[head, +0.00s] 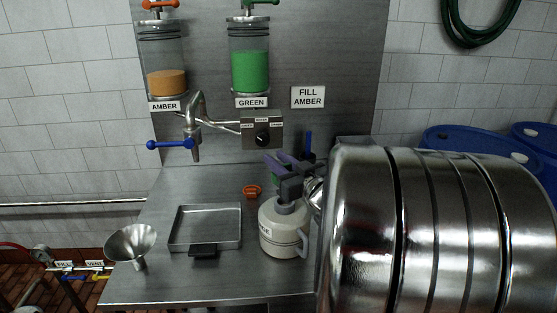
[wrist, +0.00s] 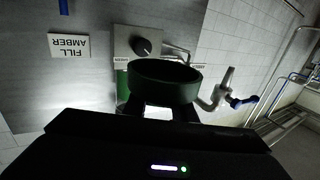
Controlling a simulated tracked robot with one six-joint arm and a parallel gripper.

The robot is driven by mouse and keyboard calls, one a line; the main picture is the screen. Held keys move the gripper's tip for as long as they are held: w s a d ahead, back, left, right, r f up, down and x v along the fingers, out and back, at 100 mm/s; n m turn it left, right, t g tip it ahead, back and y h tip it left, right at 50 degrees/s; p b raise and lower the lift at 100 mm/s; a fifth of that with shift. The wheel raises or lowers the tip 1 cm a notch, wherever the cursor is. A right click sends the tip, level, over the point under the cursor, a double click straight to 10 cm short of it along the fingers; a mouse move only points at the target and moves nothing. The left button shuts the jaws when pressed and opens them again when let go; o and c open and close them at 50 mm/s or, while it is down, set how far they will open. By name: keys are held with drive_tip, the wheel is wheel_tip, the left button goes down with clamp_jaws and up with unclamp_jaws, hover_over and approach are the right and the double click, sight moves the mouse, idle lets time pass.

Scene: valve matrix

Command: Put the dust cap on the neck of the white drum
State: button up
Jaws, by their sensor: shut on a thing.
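The white drum (head: 279,235) stands upright on the steel worktop, with a side handle and a label partly in view. My gripper (head: 277,172) is above its top in the head view and partly hides the neck. My gripper is shut on a dark green, round, hollow cap, which looks like the dust cap (wrist: 165,84), large in the wrist view. That view is upside down, so the cap's open side seems to face down. I cannot tell how far the cap is from the neck.
An orange cap-like piece (head: 252,191) lies behind the drum. A steel tray (head: 239,243) and a funnel (head: 130,241) are to the left. The spout (head: 195,145) with its blue lever and the selector box (head: 262,135) project from the back panel. Blue drums (head: 450,139) stand at right.

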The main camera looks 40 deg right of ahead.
drive_tip(key=shift+w+a+f, duration=0.1)
drive_tip(key=shift+f, duration=2.85)
drive_tip(key=shift+f, duration=1.45)
drive_tip(key=o, duration=1.1)
